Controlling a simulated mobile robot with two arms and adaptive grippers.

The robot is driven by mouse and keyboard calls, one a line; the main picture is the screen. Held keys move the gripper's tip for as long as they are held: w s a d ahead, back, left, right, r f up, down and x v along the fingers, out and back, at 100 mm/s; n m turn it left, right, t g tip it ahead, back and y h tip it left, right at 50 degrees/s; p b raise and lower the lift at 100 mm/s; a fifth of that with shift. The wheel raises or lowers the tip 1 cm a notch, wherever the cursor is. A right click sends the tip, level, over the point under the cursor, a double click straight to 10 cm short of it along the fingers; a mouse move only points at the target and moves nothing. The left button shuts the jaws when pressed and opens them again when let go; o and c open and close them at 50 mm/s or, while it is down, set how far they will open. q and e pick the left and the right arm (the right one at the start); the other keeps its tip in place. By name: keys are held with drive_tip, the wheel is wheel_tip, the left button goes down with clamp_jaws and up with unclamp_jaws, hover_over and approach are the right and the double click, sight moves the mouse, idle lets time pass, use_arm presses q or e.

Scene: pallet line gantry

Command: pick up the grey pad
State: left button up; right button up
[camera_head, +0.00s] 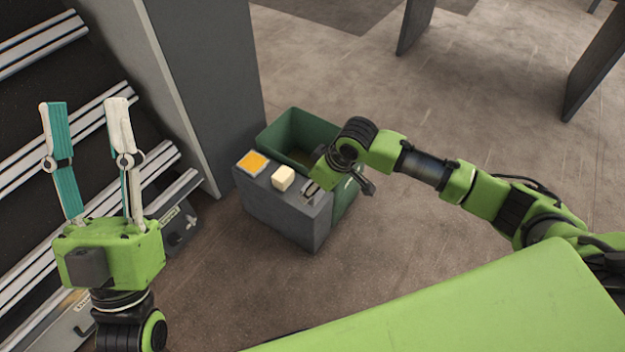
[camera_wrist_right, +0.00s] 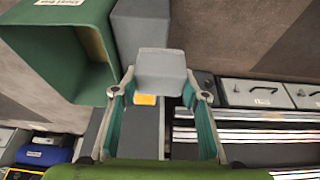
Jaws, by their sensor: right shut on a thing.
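The grey pad (camera_wrist_right: 161,70) is between the fingertips of my right gripper (camera_wrist_right: 159,85) in the right wrist view, and the gripper is shut on it. In the head view my right gripper (camera_head: 312,190) is at the right end of the grey stand (camera_head: 290,222), and its fingers are mostly hidden by the wrist. Whether the pad still touches the stand, I cannot tell. My left gripper (camera_head: 87,104) is open and empty at the left, fingers pointing up in the picture.
A cream block (camera_head: 283,178) and an orange square (camera_head: 252,161) are on the stand, left of my right gripper. A green bin (camera_head: 290,118) stands right behind the stand. A grey pillar (camera_head: 205,80) and metal rails (camera_head: 95,110) are at the left.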

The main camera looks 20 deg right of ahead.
use_arm(q)
drive_tip(key=w+f+g+y+p, duration=0.2)
drive_tip(key=f+g, duration=0.3)
drive_tip(key=f, duration=0.4)
drive_tip(key=w+f+g+y+p, duration=0.1)
drive_tip(key=w+f+g+y, duration=0.1)
drive_tip(key=w+f+g, duration=0.3)
drive_tip(key=shift+w+a+f+g+p, duration=0.25)
drive_tip(key=shift+f+g+p, duration=0.15)
drive_tip(key=shift+f, duration=1.95)
use_arm(e)
drive_tip(key=s+a+r, duration=0.2)
drive_tip(key=s+r, duration=0.2)
drive_tip(key=s, duration=0.4)
drive_tip(key=shift+s, duration=0.35)
drive_tip(key=shift+o, duration=1.4)
drive_tip(key=shift+c, duration=0.8)
